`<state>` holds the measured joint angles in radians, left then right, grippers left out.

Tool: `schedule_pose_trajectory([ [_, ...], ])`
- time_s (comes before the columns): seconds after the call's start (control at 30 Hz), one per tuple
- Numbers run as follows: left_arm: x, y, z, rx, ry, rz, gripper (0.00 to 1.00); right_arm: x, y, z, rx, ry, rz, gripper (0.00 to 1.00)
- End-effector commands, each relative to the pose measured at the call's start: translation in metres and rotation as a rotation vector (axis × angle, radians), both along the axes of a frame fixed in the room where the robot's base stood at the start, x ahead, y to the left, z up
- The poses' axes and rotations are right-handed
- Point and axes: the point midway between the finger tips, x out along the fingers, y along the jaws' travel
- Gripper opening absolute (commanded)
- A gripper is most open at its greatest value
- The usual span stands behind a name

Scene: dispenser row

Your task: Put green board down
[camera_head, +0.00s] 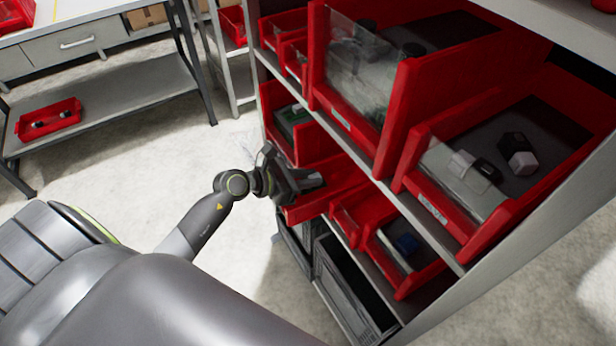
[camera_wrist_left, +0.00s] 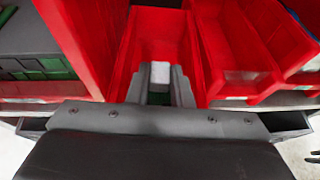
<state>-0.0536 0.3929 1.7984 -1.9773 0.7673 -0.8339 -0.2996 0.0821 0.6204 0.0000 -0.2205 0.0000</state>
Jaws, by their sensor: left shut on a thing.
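My left gripper (camera_head: 308,182) reaches into a red bin (camera_head: 340,180) on the lower shelf of the rack. In the left wrist view its two grey fingers (camera_wrist_left: 161,88) point into the red bin (camera_wrist_left: 160,30). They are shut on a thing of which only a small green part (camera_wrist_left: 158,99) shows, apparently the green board. A white patch (camera_wrist_left: 160,72) shows just beyond it; I cannot tell what it is. Whether the board touches the bin floor is hidden.
The neighbouring bin (camera_head: 275,97) holds green and dark pieces (camera_head: 293,114). Another bin holds a blue piece (camera_head: 407,243). Large red bins (camera_head: 388,150) overhang on the shelf above. Dark crates (camera_head: 350,290) stand below. Open floor lies left of the rack.

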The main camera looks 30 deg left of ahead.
Motion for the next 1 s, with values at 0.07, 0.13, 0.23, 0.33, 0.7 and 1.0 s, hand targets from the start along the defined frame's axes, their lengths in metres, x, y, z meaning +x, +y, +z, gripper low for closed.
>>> schedule_pose_trajectory([
  [0.07,0.000,0.000,-0.003,0.000,0.000,0.000,0.00,0.000,0.000,-0.003,0.000,0.000,0.000,0.36],
  [0.13,0.000,0.000,-0.005,0.000,0.000,0.000,0.00,0.000,0.000,-0.005,0.000,0.000,0.000,0.36],
  [0.23,0.000,0.000,-0.008,0.000,0.000,0.000,0.00,0.000,0.000,-0.007,0.000,0.000,0.000,0.36],
  [0.33,0.000,0.000,-0.011,0.000,0.000,0.000,0.00,0.000,0.000,-0.010,0.000,0.000,0.000,0.36],
  [0.7,0.000,0.000,-0.012,0.000,0.000,0.000,0.41,0.000,0.001,-0.010,0.001,0.000,-0.001,0.36],
  [1.0,0.000,0.000,-0.008,0.000,0.000,0.000,0.41,0.000,0.003,-0.007,0.004,0.000,-0.002,0.36],
])
